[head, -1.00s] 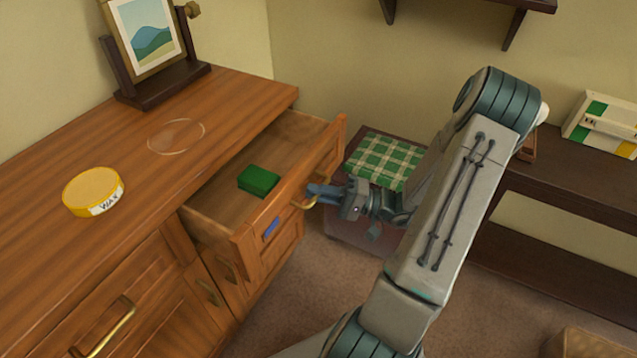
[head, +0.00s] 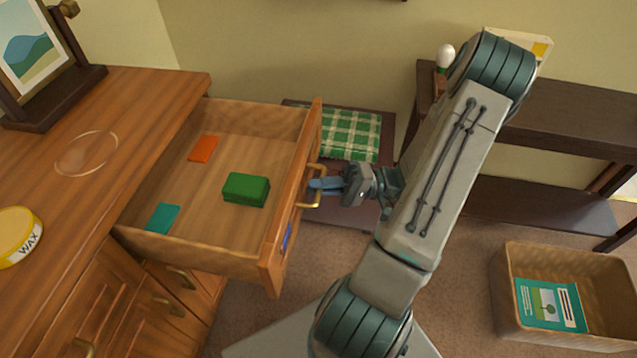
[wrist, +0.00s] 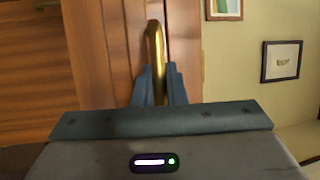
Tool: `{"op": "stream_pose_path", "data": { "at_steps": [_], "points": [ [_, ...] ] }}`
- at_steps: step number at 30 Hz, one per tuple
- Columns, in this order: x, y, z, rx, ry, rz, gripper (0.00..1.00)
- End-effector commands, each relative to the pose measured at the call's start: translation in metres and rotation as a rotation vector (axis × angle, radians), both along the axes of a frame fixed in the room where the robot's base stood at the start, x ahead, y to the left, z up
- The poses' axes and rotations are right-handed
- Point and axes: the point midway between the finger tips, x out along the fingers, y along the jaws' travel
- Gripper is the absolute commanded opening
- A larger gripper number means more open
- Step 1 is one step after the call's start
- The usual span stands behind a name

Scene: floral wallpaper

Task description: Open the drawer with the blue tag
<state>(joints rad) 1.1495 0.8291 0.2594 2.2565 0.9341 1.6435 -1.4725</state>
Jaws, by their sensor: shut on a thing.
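The drawer (head: 165,185) with the blue tag (head: 287,237) on its front is pulled well out of the wooden dresser. Its brass handle (head: 313,188) is on the front, beyond the tag. My gripper (head: 318,187) is shut on this handle. The wrist view shows the brass handle (wrist: 155,50) standing between my two blue fingers (wrist: 159,88). Inside the drawer lie a green box (head: 246,188), an orange card (head: 204,149) and a teal card (head: 162,218).
A yellow wax tin (head: 18,232) and a clear disc (head: 86,153) are on the dresser top (head: 125,110). A low stand with a green checked cloth (head: 352,134) is behind my gripper. A basket (head: 510,300) with a book stands on the floor at right. A dark shelf (head: 570,120) is at the back right.

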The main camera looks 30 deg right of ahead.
Motion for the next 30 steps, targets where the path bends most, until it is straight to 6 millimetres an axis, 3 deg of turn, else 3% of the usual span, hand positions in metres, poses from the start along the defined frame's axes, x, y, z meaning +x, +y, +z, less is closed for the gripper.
{"op": "stream_pose_path", "data": {
  "at_steps": [6,7,9,20,25,30],
  "points": [
    [0.0,-0.001,0.0,-0.001,-0.001,-0.002,0.0],
    [0.0,-0.001,0.0,-0.001,-0.001,-0.002,0.14],
    [0.0,-0.001,0.0,-0.001,-0.001,-0.002,0.33],
    [-0.001,-0.005,-0.001,-0.001,-0.001,-0.004,0.33],
    [-0.009,-0.028,-0.005,-0.001,-0.002,-0.006,0.33],
    [-0.021,-0.065,-0.012,-0.002,-0.001,-0.008,0.33]
  ]
}}
